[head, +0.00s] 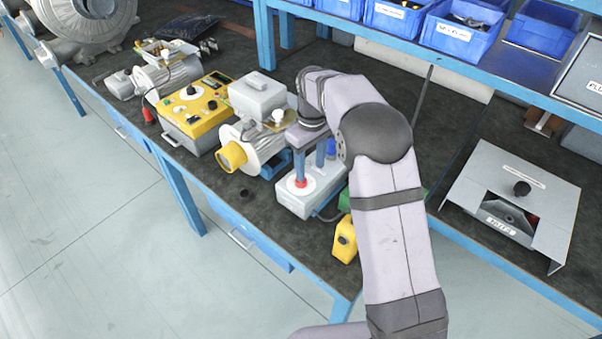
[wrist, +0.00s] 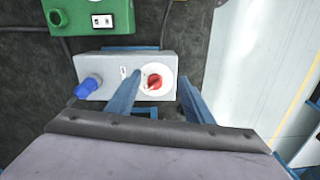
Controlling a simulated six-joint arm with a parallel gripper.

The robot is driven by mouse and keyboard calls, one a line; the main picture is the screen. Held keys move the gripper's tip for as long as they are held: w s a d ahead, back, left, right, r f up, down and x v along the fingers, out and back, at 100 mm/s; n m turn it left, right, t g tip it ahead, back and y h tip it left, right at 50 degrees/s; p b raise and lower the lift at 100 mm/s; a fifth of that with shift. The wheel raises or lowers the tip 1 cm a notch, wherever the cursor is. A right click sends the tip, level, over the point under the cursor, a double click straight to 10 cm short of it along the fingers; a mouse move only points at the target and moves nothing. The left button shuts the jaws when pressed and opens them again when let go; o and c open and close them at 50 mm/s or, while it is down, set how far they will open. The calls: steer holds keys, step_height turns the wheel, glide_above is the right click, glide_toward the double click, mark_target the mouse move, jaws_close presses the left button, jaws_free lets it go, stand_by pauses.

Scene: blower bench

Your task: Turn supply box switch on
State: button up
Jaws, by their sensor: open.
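The supply box is a grey box (head: 292,206) on the bench, with a red rotary switch (head: 301,183) on a white round plate. In the wrist view, the box (wrist: 110,66) has the red switch (wrist: 154,81) at its right and a blue plug (wrist: 88,87) at its left. A pale mark on the switch looks slanted. My gripper (head: 310,173) points down above the box. In the wrist view, its two blue fingers (wrist: 161,82) are apart, one on each side of the switch. Whether they touch it, I cannot tell.
A motor with a yellow end (head: 235,156) and a yellow control panel (head: 195,107) are to the left. Blue bins (head: 450,35) line the shelf behind.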

steer(key=shift+n, duration=0.8)
steer(key=w+a, duration=0.1)
steer(key=w, duration=0.1)
steer(key=w+a+f, duration=0.1)
steer(key=shift+w+a+f, duration=0.15)
steer(key=shift+w+f, duration=0.05)
steer(key=shift+w, duration=0.2)
steer(key=shift+f, duration=0.1)
steer(key=shift+f+p, duration=1.55)
steer(key=shift+f, duration=2)
steer(key=c, duration=1)
